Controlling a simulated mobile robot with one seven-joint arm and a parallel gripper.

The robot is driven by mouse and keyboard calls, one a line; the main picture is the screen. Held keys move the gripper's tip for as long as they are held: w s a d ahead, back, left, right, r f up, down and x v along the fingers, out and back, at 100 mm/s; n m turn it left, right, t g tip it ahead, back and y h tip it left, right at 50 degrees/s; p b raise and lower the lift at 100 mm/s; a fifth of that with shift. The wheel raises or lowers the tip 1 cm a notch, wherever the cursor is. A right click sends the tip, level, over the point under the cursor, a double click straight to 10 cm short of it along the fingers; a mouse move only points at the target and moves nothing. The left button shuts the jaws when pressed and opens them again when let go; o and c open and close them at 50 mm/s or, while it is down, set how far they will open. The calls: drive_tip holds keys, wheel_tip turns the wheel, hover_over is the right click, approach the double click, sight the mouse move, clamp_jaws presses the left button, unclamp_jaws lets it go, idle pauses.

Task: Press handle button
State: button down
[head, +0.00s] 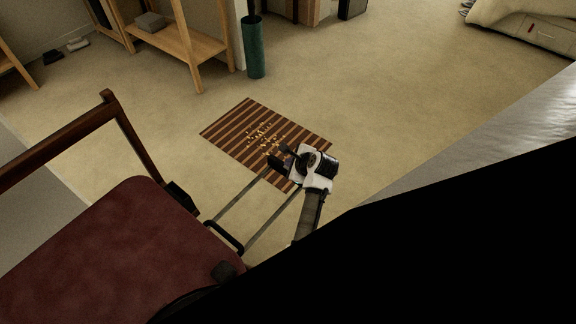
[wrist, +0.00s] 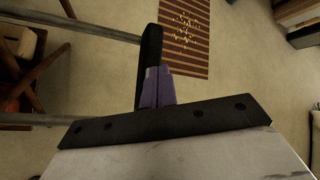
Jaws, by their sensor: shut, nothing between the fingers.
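A maroon suitcase (head: 120,250) with dark corner pieces fills the lower left of the head view. Its two thin metal rods (head: 240,198) are pulled out toward the upper right. They also show in the wrist view (wrist: 75,25). The black handle grip (wrist: 151,48) crosses their ends in the wrist view. My gripper (head: 287,160) is at that end of the rods in the head view. Its purple fingers (wrist: 155,88) are shut and empty, right beside the grip; contact is unclear. I cannot make out the button; the gripper hides part of the grip.
A brown striped mat (head: 225,130) with small gold bits lies on the carpet beyond the handle. A wooden shelf (head: 185,50) and a green cylinder (head: 254,48) stand farther back. A wooden frame (head: 130,130) is behind the suitcase. Open carpet lies to the right.

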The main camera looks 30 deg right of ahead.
drive_tip(key=shift+f, duration=0.3)
idle(0.5)
drive_tip(key=shift+r+p, duration=0.9)
drive_tip(key=shift+p, duration=0.3)
wheel_tip(320, 180, up, 5)
drive_tip(key=p, duration=0.5)
drive_tip(key=shift+p, duration=0.3)
